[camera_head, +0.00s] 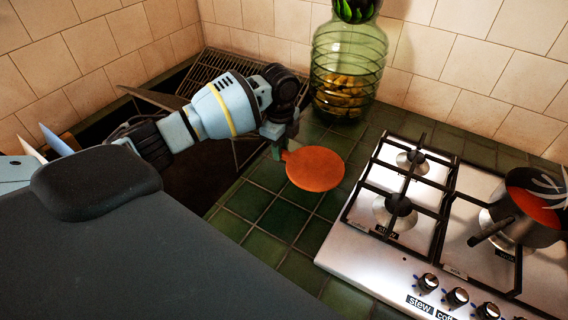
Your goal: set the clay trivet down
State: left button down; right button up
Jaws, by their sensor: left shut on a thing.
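The trivet is over the green tiled counter (262,203), left of the stove. I cannot tell whether its underside touches the tiles. The fingertips are small and partly hidden by the gripper body. My right gripper is not in view.
A silver gas stove (345,250) stands to the right, with a dark pot (530,232) of red contents on it. A green glass jar (348,60) stands behind the trivet. A wire rack (215,66) is at the back left. Tiles in front of the trivet are clear.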

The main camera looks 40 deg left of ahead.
aim_at(281, 170)
pick_arm(q)
jog(key=shift+f, duration=2.5)
jog(key=c, duration=1.3)
grip_release()
jog(key=shift+f, duration=0.15)
jog(key=shift+o, duration=0.2)
notch_tip(281, 170, up, 12)
jog(key=shift+r+p, duration=0.1)
jog(key=shift+p, duration=0.2)
